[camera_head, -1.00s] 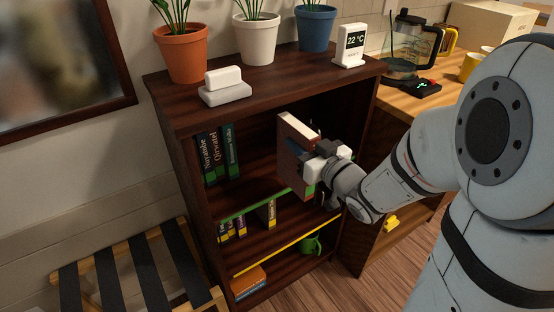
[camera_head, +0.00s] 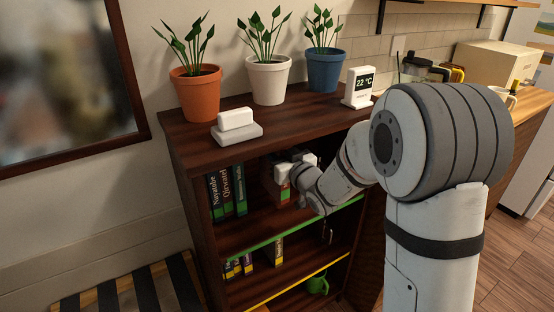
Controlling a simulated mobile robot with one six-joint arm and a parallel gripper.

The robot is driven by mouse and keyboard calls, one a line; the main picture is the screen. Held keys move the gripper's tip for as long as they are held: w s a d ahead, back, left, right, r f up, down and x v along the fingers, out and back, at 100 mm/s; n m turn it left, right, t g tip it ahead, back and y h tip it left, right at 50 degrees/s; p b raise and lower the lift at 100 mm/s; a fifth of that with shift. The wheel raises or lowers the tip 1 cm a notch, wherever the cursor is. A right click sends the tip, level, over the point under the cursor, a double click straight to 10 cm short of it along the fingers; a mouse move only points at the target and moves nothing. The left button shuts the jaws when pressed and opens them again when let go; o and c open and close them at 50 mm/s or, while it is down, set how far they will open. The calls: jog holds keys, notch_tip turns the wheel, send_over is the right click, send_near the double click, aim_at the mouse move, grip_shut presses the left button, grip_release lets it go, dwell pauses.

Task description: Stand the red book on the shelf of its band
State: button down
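The red book (camera_head: 269,184) is a dull red-brown block, upright and mostly hidden by my gripper. My gripper (camera_head: 288,170) is inside the upper compartment of the dark bookcase (camera_head: 205,240), with its fingers closed on the book. The book is to the right of several dark green books (camera_head: 227,191), with a gap between. A green band (camera_head: 290,230) runs along the front edge of this shelf. A yellow band (camera_head: 298,282) marks the shelf below. I see no red band, and cannot tell if the book touches the shelf.
Yellow-marked books (camera_head: 277,250) and a green mug (camera_head: 318,284) show lower in the bookcase. Orange (camera_head: 197,92), white (camera_head: 268,80) and blue (camera_head: 324,70) plant pots and a temperature display (camera_head: 358,87) stand on top. A wooden counter is at the right.

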jog(key=shift+w+a+f+b, duration=0.2)
jog(key=shift+w+a+f, duration=0.2)
jog(key=shift+w+f, duration=0.35)
jog(key=shift+w+a+f+b, duration=0.15)
jog(key=shift+w+a+f, duration=0.25)
jog(key=shift+f, duration=0.6)
jog(key=shift+f, duration=0.15)
jog(key=c, duration=1.1)
grip_release()
